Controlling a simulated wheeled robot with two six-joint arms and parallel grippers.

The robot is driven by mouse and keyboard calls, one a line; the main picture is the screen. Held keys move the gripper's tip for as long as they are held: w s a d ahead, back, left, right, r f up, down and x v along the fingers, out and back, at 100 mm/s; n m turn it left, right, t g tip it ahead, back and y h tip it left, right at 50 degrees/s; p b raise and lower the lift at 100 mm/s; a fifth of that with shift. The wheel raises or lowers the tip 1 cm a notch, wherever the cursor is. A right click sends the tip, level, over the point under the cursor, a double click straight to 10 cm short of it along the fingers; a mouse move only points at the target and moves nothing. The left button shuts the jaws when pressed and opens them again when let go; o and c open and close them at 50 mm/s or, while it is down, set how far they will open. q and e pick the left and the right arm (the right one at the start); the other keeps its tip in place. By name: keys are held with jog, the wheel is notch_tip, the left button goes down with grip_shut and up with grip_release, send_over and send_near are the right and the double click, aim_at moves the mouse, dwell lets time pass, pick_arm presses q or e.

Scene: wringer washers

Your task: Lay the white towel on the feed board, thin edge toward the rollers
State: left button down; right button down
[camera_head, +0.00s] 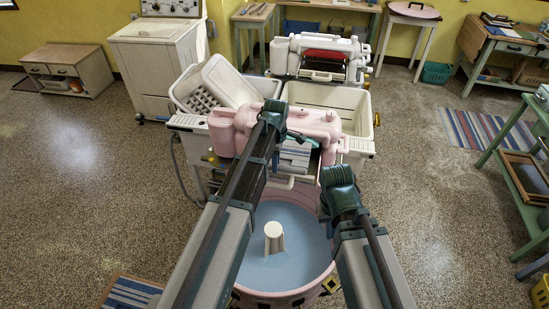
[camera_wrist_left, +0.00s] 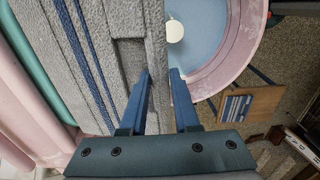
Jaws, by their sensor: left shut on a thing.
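The white towel (camera_head: 295,158), folded and with blue stripes, is at the front of the pink wringer (camera_head: 318,122), above the tub. In the left wrist view the towel (camera_wrist_left: 112,45) fills the middle left, beside a pink roller and a green roller (camera_wrist_left: 30,62). My left gripper (camera_head: 297,137) is at the wringer; its fingers (camera_wrist_left: 160,78) are shut on the towel's near edge. The feed board is hidden or cannot be told apart under the towel. My right gripper (camera_head: 342,190) is over the tub's right rim, apart from the towel; its fingers are hidden.
The pink tub (camera_head: 325,272) holds blue water and a white agitator (camera_head: 273,237). A white basket (camera_head: 231,80) and a cream basin (camera_head: 358,104) stand behind the wringer. A second washer with a red roller (camera_head: 322,54) is farther back.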

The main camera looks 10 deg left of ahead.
pick_arm(q)
jog(key=shift+s+r, duration=0.1)
jog(key=shift+f, duration=0.25)
notch_tip(320, 180, down, 8)
jog(key=b, duration=0.8)
jog(key=shift+f+b, duration=0.15)
jog(key=shift+b, duration=0.2)
jog(key=shift+w+r+p, duration=0.3)
jog(key=shift+w+r, duration=0.05)
jog(key=shift+w, duration=0.3)
jog(key=shift+w+f, duration=0.1)
jog(key=shift+w, duration=4.05)
jog(key=shift+f+b, duration=0.65)
jog(key=shift+b, duration=0.05)
jog(key=c, duration=0.6)
grip_release()
jog(key=shift+o, duration=0.2)
jog(key=shift+r, duration=0.15)
